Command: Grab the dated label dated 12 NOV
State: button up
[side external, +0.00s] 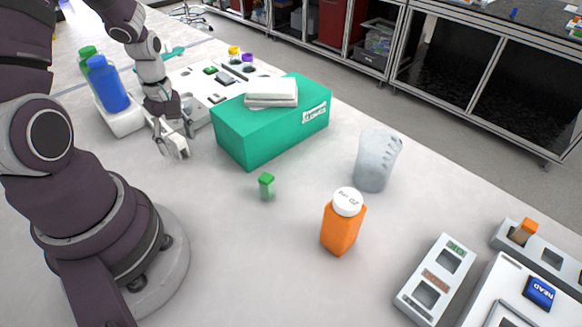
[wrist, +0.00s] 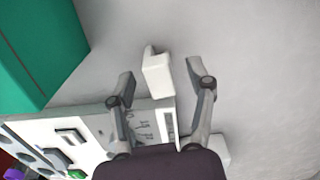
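My gripper (wrist: 161,80) is open in the wrist view, with one finger on each side of a small white block (wrist: 158,76). Gaps show between the block and both fingers. No date can be read on the block, so I cannot tell whether it is the 12 NOV label. Beside it, partly between the fingers, is a pale panel (wrist: 143,122) with dark marks too small to read. In the side external view my gripper (side external: 172,150) is low over the table, left of the green box; the block is hard to make out there.
The green box (side external: 262,135) has white folded sheets (side external: 271,92) on top. Blue (side external: 108,84) and green bottles stand at the left. A small green-capped vial (side external: 266,185), an orange bottle (side external: 342,228) and a frosted beaker (side external: 376,160) stand nearer. Bare table lies between.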

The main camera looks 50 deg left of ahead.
jog(key=c, duration=0.8)
jog(key=shift+r, duration=0.15)
